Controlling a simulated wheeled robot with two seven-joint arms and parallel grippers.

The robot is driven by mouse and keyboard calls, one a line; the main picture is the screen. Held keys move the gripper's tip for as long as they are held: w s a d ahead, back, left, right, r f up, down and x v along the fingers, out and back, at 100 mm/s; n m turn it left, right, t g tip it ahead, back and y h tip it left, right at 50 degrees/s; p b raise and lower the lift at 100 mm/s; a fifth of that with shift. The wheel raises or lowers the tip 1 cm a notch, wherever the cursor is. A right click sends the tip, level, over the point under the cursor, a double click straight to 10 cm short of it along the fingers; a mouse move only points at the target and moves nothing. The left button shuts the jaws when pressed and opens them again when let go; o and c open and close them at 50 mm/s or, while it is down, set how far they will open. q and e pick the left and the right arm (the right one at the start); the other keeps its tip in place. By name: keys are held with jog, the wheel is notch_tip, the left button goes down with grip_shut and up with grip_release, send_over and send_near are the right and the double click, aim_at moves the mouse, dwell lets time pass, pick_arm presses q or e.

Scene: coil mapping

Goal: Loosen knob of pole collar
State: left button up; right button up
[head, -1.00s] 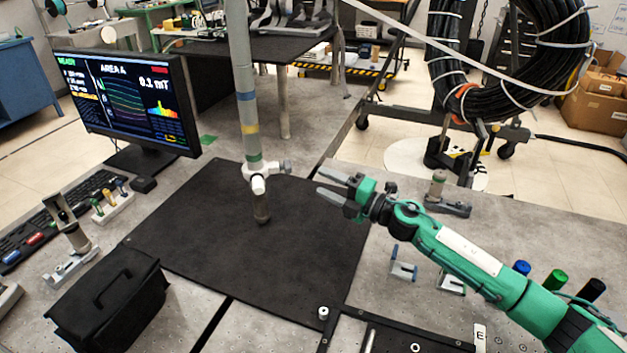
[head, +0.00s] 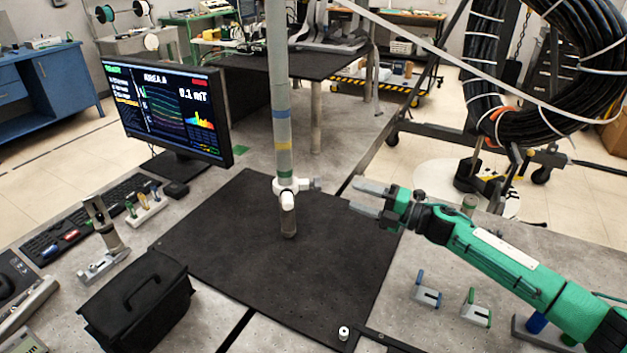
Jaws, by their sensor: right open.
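The pole (head: 281,90) stands upright over the black mat, grey with blue, yellow and green bands. A white collar (head: 286,187) sits around its lower part, with a white piece pointing toward me. A grey knob (head: 311,184) sticks out of the collar to the right. My right gripper (head: 356,198) is open and empty, to the right of the knob and a little lower in the picture. Its two grey fingers point left toward the collar, with a visible gap between fingertips and knob. My left gripper is not in view.
A monitor (head: 168,108) and keyboard (head: 85,220) stand at the left. A black case (head: 135,300) lies at the front left. The black mat (head: 240,255) is largely bare. Small brackets (head: 427,290) stand at the right below my arm. A cable coil (head: 590,60) hangs at the back right.

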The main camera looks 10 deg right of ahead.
aim_at(316, 183)
jog(key=x, duration=1.2)
jog(key=shift+a, duration=0.1)
jog(key=shift+w+a+b, duration=0.3)
jog(key=shift+a, duration=0.2)
jog(key=shift+c, duration=0.6)
jog(key=c, duration=0.9)
pick_arm(q)
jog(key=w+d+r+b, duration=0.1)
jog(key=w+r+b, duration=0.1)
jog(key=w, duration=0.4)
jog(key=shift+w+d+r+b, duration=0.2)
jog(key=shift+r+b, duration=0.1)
jog(key=shift+b, duration=0.4)
pick_arm(e)
jog(key=shift+o, duration=0.2)
jog(key=shift+n+y, duration=0.3)
jog(key=shift+n, duration=0.4)
jog(key=o, duration=1)
jog(key=shift+r, duration=0.1)
